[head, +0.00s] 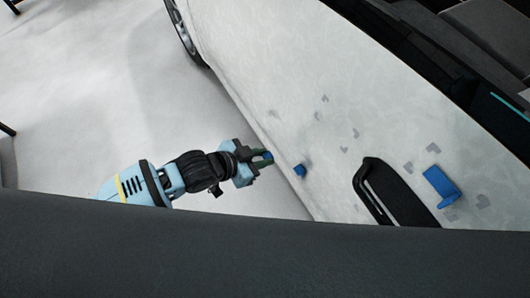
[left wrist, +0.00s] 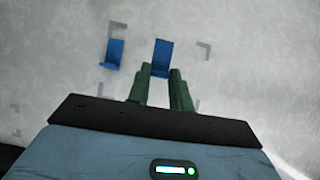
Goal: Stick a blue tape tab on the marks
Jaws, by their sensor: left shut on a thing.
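My left gripper (head: 265,158) comes in from the left beside the pale car side panel (head: 300,60). It is shut on a small blue tape tab (head: 268,155). In the left wrist view this tab (left wrist: 162,56) stands out beyond the two green fingertips (left wrist: 160,73). A second blue tab (head: 300,170) is on the panel just right of the gripper, and shows left of the fingers in the wrist view (left wrist: 114,52). A third, larger-looking blue tab (head: 441,184) is farther right. Grey corner marks (head: 434,148) are spread in groups over the panel. My right gripper does not show.
A black door handle (head: 382,190) lies between the second and third tabs. A wheel (head: 183,30) is at the top. The pale floor (head: 90,90) left of the car is largely clear. A dark surface covers the bottom of the head view.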

